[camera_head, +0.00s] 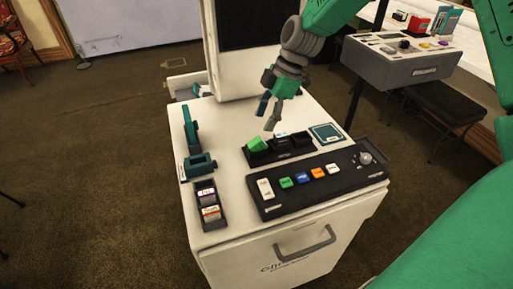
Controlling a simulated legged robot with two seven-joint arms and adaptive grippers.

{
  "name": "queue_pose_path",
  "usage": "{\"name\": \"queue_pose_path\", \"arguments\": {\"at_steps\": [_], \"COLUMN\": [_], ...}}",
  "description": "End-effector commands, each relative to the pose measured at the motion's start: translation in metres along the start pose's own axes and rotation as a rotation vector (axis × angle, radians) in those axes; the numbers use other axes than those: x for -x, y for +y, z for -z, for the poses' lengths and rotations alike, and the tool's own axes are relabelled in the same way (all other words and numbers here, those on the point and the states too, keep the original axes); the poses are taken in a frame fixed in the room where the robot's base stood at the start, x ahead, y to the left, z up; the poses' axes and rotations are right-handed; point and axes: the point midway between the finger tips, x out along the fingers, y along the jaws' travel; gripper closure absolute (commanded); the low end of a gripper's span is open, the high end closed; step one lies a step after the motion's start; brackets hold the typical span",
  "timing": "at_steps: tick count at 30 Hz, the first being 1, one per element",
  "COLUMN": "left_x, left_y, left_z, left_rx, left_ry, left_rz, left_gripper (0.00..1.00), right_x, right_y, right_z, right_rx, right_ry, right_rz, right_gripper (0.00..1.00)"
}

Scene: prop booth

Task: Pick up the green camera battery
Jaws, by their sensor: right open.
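The green camera battery (257,143) sits tilted in the left slot of a black charger tray (261,158) on the white cabinet top. A dark battery (281,142) and another black slot (302,139) are to its right in the same tray. My right gripper (268,114) hangs from above, just over and slightly right of the green battery, with its fingers pointing down. It is open, with nothing between the fingers, and appears apart from the battery. My left gripper does not show.
A black panel with coloured buttons and a knob (365,158) lies in front of the tray. A teal-edged square (325,133) is at the right. Teal tools (199,166) and a dark box of small packs (208,205) stand left. A screen (258,22) rises behind.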

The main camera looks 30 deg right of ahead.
Motion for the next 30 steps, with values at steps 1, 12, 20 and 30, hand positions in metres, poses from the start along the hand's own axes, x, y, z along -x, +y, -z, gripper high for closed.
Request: {"name": "queue_pose_path", "arguments": {"at_steps": [1, 12, 20, 30], "left_x": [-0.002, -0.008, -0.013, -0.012], "left_y": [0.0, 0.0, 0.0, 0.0], "left_z": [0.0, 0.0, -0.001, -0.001], "left_rx": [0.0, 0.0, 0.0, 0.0], "left_ry": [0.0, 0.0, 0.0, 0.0], "left_rz": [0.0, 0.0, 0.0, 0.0], "left_gripper": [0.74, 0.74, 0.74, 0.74], "right_x": [-0.009, -0.045, -0.074, -0.074], "right_y": [0.0, -0.003, -0.003, -0.003], "right_z": [-0.001, -0.005, -0.005, -0.005], "right_rx": [0.0, 0.0, 0.001, 0.0], "right_ry": [-0.002, 0.0, 0.0, 0.001], "right_rz": [0.002, 0.002, -0.001, -0.002], "right_gripper": [0.54, 0.54, 0.54, 0.9]}}
